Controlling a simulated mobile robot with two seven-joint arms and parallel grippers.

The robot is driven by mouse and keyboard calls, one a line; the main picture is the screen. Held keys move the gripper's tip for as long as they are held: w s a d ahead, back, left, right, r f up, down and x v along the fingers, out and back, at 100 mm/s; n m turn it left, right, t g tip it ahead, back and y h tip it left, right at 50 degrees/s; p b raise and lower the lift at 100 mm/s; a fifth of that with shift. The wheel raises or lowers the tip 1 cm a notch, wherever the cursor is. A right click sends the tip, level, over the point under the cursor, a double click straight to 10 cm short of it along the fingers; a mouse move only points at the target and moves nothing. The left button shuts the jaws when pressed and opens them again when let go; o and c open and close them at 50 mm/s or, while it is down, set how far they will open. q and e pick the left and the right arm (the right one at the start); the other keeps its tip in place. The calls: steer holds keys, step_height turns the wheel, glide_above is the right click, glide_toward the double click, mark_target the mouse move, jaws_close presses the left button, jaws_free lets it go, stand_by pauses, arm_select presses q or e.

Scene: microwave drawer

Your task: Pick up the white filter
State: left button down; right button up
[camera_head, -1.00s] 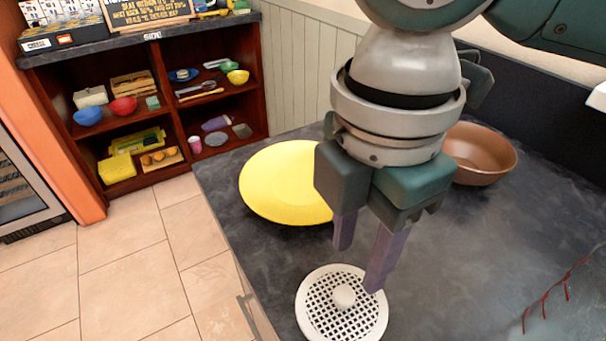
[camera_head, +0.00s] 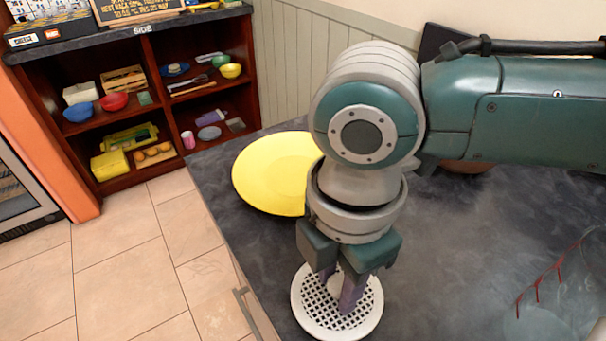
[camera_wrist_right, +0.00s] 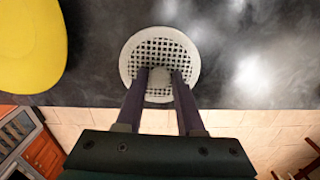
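The white filter (camera_head: 307,318), a round disc with a dark grid and a central knob, lies flat on the dark counter near its front edge. It also shows in the right wrist view (camera_wrist_right: 130,62), with its pale knob (camera_wrist_right: 159,77) at the centre. My right gripper (camera_head: 338,291) points down over the filter. In the right wrist view, its fingers (camera_wrist_right: 160,74) stand on either side of the knob, looking open; whether they touch it is unclear. In the head view, the fingers and wrist hide most of the knob. My left gripper is not in view.
A yellow plate (camera_head: 270,175) lies on the counter behind the filter. A brown bowl (camera_head: 468,166) is mostly hidden behind my right arm. Thin red hooked shapes (camera_head: 540,285) show at the right. The counter (camera_head: 450,250) between is clear. Wooden shelves (camera_head: 165,110) stand back left.

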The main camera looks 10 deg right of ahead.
jaws_close()
stand_by(0.3)
